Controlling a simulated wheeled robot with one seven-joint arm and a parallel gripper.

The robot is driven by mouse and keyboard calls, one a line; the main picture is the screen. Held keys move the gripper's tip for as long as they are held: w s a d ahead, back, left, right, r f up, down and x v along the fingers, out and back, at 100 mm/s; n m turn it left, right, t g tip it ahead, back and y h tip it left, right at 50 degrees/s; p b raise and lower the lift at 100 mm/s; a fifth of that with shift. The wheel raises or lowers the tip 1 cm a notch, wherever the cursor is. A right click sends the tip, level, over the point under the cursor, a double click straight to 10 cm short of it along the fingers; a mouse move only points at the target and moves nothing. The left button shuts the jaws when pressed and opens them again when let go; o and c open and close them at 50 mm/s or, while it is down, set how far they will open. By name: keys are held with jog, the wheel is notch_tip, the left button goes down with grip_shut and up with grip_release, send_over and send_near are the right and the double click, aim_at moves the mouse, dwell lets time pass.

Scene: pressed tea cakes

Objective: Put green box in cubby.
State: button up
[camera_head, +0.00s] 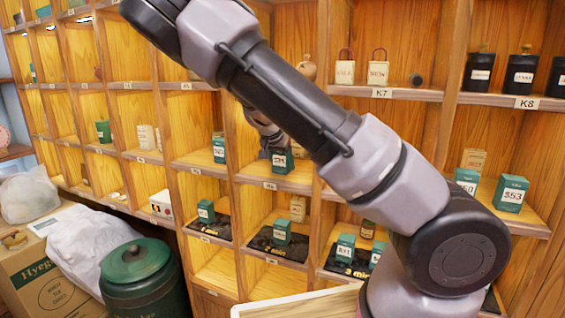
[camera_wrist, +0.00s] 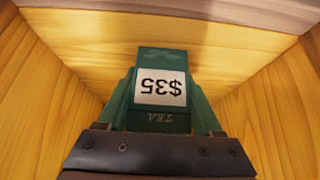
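The cubby's wooden walls surround the box in the wrist view.
Another green box (camera_head: 219,150) stands in the cubby to the left. More green boxes (camera_head: 282,232) stand on dark mats in the row below. Black canisters (camera_head: 522,75) stand on the upper right shelf. A green drum (camera_head: 138,275) is at lower left.

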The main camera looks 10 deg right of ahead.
jog(key=o, duration=1.4)
jog(key=v, duration=1.2)
jog(key=shift+r, duration=0.15)
jog(key=shift+s+a, duration=0.1)
